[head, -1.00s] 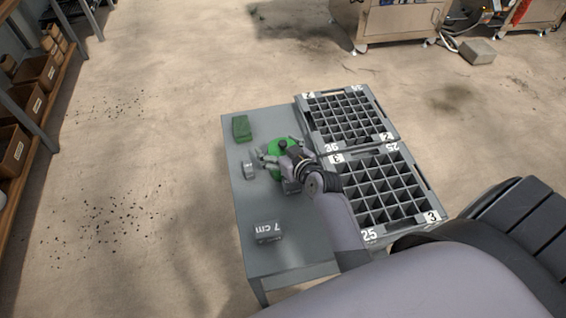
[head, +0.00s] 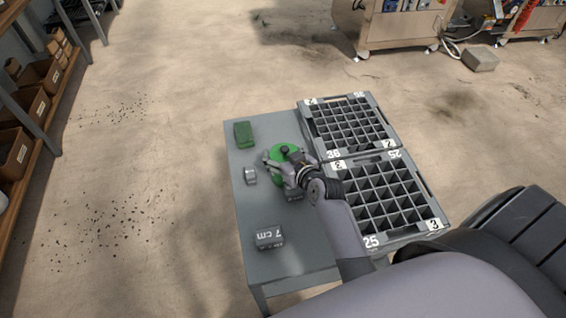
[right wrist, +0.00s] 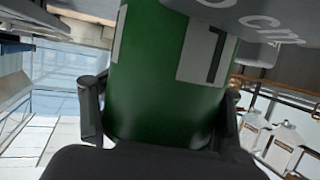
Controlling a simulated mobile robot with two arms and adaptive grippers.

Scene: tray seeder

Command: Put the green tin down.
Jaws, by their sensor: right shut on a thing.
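The green tin (head: 285,150) is round with a dark knob on top. It is over the middle of the grey table (head: 290,258), and I cannot tell whether its base touches the tabletop. My right gripper (head: 277,164) is shut on it, with the wrist partly covering it. In the right wrist view the tin (right wrist: 160,75) fills the middle, with white markings on its green side and a finger of my right gripper (right wrist: 160,115) at each side. My left gripper is not in view.
On the table lie a green box (head: 243,133), a small grey block (head: 250,176), a grey block marked 7 cm (head: 268,238), and another grey block (head: 294,195) close by my wrist. Two seed trays with cells, the far one (head: 311,127) and the near one (head: 433,224), stand at right. The front-left tabletop is clear.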

